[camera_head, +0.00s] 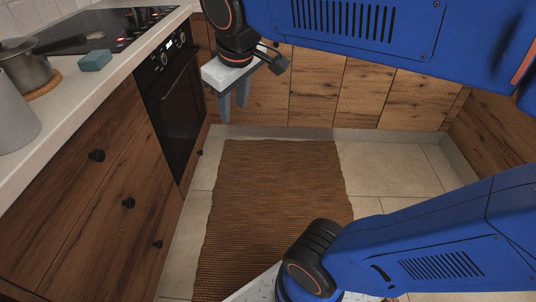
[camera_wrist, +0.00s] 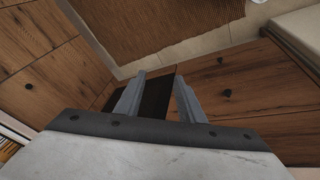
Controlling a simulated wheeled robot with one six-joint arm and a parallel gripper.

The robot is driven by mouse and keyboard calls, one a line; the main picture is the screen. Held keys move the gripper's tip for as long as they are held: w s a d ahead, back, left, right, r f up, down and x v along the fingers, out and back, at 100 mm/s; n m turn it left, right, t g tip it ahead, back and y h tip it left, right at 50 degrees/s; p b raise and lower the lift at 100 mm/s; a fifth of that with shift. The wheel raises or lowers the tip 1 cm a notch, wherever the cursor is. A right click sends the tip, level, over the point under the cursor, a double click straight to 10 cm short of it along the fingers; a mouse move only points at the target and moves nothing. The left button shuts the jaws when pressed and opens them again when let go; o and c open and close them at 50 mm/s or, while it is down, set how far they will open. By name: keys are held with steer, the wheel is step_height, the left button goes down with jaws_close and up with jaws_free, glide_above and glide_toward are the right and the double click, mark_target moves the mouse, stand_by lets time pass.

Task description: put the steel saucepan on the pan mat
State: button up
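The steel saucepan (camera_head: 28,72) is on the counter at the left edge of the head view, partly cut off by the frame. A round brown mat (camera_head: 46,88) shows under its right and front side; the pan seems to rest on it. My gripper (camera_head: 234,108) hangs over the floor in front of the lower cabinets, well to the right of the counter and apart from the pan. Its fingers point down, spread apart with nothing between them. The wrist view also shows the open fingers (camera_wrist: 158,92). Neither pan nor mat is in the wrist view.
A teal block (camera_head: 95,60) lies right of the pan, near the counter's edge. A grey rounded vessel (camera_head: 15,118) stands in front. The black cooktop (camera_head: 95,30) is behind, above the oven (camera_head: 172,95). A brown woven rug (camera_head: 270,200) covers open floor.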

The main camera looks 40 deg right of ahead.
steer(key=s+d+f+m, duration=0.3)
steer(key=s+f, duration=0.6)
steer(key=f, duration=0.2)
steer(key=shift+d+f+m+t+y, duration=0.15)
steer(key=shift+f+m+t+y, duration=0.15)
steer(key=shift+y, duration=0.1)
